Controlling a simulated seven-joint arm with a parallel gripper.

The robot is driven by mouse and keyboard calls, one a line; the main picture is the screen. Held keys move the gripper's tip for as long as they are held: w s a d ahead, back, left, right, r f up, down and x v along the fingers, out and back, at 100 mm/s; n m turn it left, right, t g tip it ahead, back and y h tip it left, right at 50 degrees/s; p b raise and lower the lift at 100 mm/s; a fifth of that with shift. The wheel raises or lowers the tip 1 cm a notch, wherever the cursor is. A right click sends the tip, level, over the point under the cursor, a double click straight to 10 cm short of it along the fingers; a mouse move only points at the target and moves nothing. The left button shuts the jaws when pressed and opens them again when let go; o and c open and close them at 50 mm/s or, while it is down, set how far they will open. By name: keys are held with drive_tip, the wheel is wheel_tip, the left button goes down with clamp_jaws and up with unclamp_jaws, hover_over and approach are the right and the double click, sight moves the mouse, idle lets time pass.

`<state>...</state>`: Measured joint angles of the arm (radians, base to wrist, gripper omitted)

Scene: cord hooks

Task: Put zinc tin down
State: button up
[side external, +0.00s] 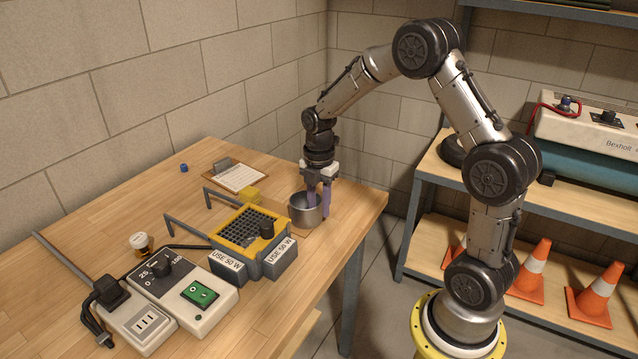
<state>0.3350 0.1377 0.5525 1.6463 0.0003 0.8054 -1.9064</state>
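The zinc tin (304,216) is a small round grey metal pot near the right edge of the wooden table, upright with its open top up. My gripper (319,202) points straight down at the tin's right side. One purple finger is at the inside of the rim and the other is outside the right wall. Whether the fingers press on the wall is too small to tell. I cannot tell for sure whether the tin's base touches the table.
A yellow-topped grid box (245,228) with "USE 50 W" labels stands just left of the tin. A dial-and-switch unit (180,290) and socket box (135,322) are at front left. Bare table lies right of the tin.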

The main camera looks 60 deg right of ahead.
wheel_tip(320, 180, up, 10)
drive_tip(key=shift+f, duration=0.25)
drive_tip(key=s+a+r+m+t, duration=0.3)
drive_tip(key=s+a+r+m, duration=0.5)
drive_tip(key=s, duration=0.1)
drive_tip(key=s+a+f+m+t, duration=0.1)
drive_tip(key=s+a+m, duration=0.4)
drive_tip(key=s+m, duration=0.5)
drive_tip(key=shift+s+t, duration=0.8)
drive_tip(key=shift+s, duration=0.1)
